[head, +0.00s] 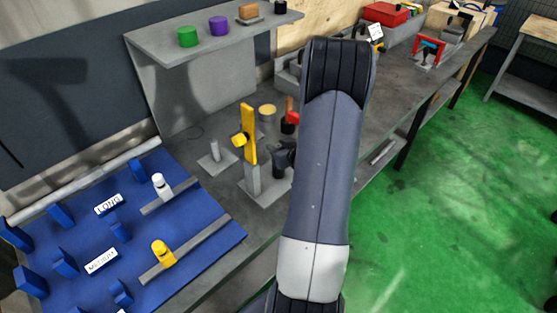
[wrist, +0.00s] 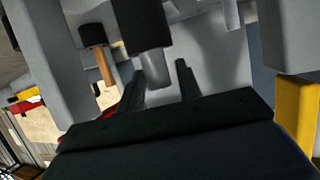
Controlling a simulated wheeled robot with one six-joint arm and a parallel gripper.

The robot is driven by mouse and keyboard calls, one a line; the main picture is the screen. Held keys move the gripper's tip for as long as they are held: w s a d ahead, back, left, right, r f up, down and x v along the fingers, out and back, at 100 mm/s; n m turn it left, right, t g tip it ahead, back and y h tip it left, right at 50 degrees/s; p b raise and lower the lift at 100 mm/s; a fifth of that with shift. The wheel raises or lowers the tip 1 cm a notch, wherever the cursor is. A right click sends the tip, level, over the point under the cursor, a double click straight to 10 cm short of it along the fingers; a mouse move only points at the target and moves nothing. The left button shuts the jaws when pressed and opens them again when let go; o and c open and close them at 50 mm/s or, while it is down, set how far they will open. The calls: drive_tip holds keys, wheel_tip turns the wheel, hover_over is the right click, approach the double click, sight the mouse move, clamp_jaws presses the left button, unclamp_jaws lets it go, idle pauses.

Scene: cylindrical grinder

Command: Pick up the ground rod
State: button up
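My gripper (wrist: 160,70) is open in the wrist view, its two dark fingers apart. A short grey metal cylinder end (wrist: 154,68) projects from a black collar (wrist: 141,22) and shows between the fingers. It looks like part of the ground rod, but I cannot be sure. I see no clear grip on it. In the head view my gripper (head: 287,153) is partly hidden by my arm, beside the yellow upright (head: 250,133) on the grey fixture. The yellow upright also shows at the right of the wrist view (wrist: 296,108).
The blue board (head: 205,238) carries labelled rests, a white-topped piece (head: 161,186) and a yellow-topped piece (head: 163,254). A small grey post (head: 214,151) stands left of the fixture. The shelf (head: 155,40) holds green (head: 187,37) and purple (head: 219,26) cylinders. Green floor lies right.

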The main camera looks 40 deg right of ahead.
clamp_jaws()
drive_tip(key=shift+r, duration=0.15)
idle(0.6)
